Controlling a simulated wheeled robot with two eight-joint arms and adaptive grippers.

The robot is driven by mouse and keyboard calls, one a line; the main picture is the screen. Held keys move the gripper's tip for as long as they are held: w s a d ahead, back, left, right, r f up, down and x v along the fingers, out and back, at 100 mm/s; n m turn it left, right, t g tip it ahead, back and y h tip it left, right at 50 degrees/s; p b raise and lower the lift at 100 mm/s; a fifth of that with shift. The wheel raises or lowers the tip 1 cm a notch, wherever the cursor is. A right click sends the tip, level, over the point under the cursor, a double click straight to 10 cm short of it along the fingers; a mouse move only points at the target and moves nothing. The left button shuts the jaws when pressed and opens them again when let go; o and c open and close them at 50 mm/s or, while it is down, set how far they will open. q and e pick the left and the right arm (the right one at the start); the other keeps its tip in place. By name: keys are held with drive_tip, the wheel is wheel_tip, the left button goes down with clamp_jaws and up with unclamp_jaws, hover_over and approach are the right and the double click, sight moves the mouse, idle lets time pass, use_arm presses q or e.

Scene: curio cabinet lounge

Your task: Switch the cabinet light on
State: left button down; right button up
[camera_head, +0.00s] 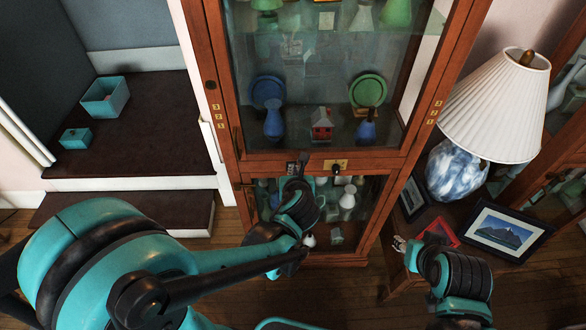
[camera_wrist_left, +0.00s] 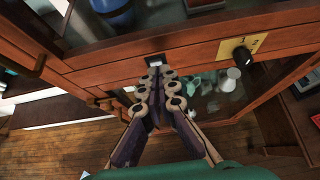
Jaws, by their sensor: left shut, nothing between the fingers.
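The wooden cabinet (camera_head: 390,159) has glass fronts above and below a middle rail. In the left wrist view a small dark switch (camera_wrist_left: 154,58) with a pale edge sits on that rail (camera_wrist_left: 192,52). My left gripper (camera_head: 301,162) is shut and empty in front of the rail. Its fingertips (camera_wrist_left: 160,72) are at the switch's lower edge in the picture; I cannot tell whether they touch it. A brass plate with a black knob (camera_wrist_left: 241,54) is to the right of the switch; the plate also shows in the head view (camera_head: 335,166). My right gripper (camera_head: 400,243) is low at the right, its fingers unclear.
A white-shaded lamp (camera_head: 497,105) with a blue-and-white base, a framed mountain picture (camera_head: 503,230) and a red object (camera_head: 440,232) stand right of the cabinet. Dark steps with two teal boxes (camera_head: 105,96) are at left. Vases and plates fill the cabinet.

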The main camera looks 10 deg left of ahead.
use_arm(q)
drive_tip(key=s+d+r+p, duration=0.1)
drive_tip(key=s+r+p, duration=0.3)
drive_tip(key=r, duration=0.4)
drive_tip(key=shift+s+d+r, duration=0.15)
drive_tip(key=shift+s+d, duration=0.1)
drive_tip(key=shift+s, duration=0.25)
drive_tip(key=shift+s, duration=0.1)
drive_tip(key=s+a+n+g+h, duration=0.1)
drive_tip(key=s+n, duration=0.3)
drive_tip(key=n, duration=0.7)
drive_tip(key=s+a+f+n+g+h+b, duration=0.1)
drive_tip(key=s+a+n, duration=0.2)
drive_tip(key=n, duration=0.8)
drive_tip(key=s+a+f+n+g+h+b, duration=0.1)
drive_tip(key=s+n, duration=0.3)
drive_tip(key=n, duration=0.6)
drive_tip(key=shift+s+a+n+g, duration=0.35)
drive_tip(key=shift+a+n+g, duration=0.05)
